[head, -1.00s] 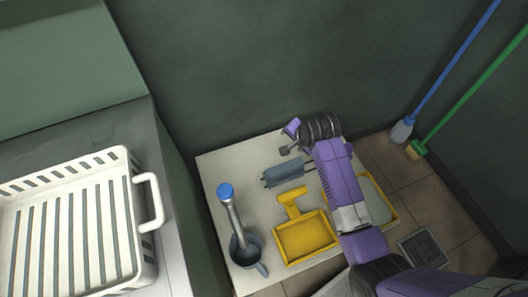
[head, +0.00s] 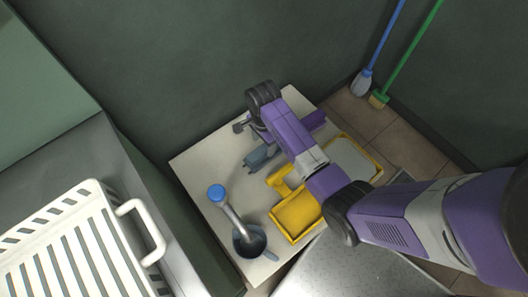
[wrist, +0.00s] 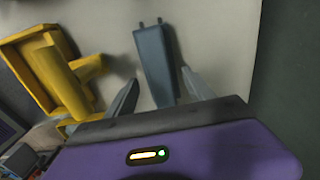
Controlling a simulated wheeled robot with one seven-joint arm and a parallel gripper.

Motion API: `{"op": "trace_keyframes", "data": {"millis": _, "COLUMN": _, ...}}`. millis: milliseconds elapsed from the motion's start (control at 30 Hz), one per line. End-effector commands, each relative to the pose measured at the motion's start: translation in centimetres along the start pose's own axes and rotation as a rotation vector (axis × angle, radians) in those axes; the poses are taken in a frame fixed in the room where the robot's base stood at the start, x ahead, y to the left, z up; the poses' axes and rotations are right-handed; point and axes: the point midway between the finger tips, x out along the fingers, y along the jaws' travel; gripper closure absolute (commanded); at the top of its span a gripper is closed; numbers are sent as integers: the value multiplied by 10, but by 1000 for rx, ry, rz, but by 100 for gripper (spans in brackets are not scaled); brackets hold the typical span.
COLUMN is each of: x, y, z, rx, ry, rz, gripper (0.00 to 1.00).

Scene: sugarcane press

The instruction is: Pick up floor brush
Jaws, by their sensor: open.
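A brush with a long green handle (head: 408,50) and a yellow head (head: 378,99) leans in the wall corner at the far right in the head view. A smaller blue-grey tool (head: 260,156) lies on the white table beside a yellow dustpan (head: 297,213). I cannot tell for sure which is the floor brush. In the wrist view my gripper (wrist: 160,90) is open, its fingers on either side of the blue-grey tool (wrist: 153,58), which has two prongs at its far end. Whether they touch it is unclear. The head view mostly hides my gripper behind my arm.
The white table (head: 205,165) also holds a dark mug (head: 248,242) with a blue-capped rod (head: 218,194) and a yellow-rimmed tray (head: 352,158). A blue-handled mop (head: 386,38) leans by the green brush. A white rack (head: 92,240) stands on the left counter.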

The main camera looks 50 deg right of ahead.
Motion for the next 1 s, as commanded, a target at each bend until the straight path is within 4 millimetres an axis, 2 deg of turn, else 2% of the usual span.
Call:
{"op": "trace_keyframes", "data": {"millis": 200, "x": 33, "y": 2, "z": -3, "rx": -1, "ry": 0, "rz": 2, "gripper": 38}}
{"op": "trace_keyframes", "data": {"millis": 300, "x": 43, "y": 2, "z": -3, "rx": -1, "ry": 0, "rz": 1, "gripper": 38}}
{"op": "trace_keyframes", "data": {"millis": 633, "x": 48, "y": 1, "z": -3, "rx": -1, "ry": 0, "rz": -2, "gripper": 40}}
{"op": "trace_keyframes", "data": {"millis": 933, "x": 47, "y": 1, "z": -3, "rx": -1, "ry": 0, "rz": -1, "gripper": 99}}
{"op": "trace_keyframes", "data": {"millis": 1000, "x": 47, "y": 1, "z": -3, "rx": -1, "ry": 0, "rz": -1, "gripper": 100}}
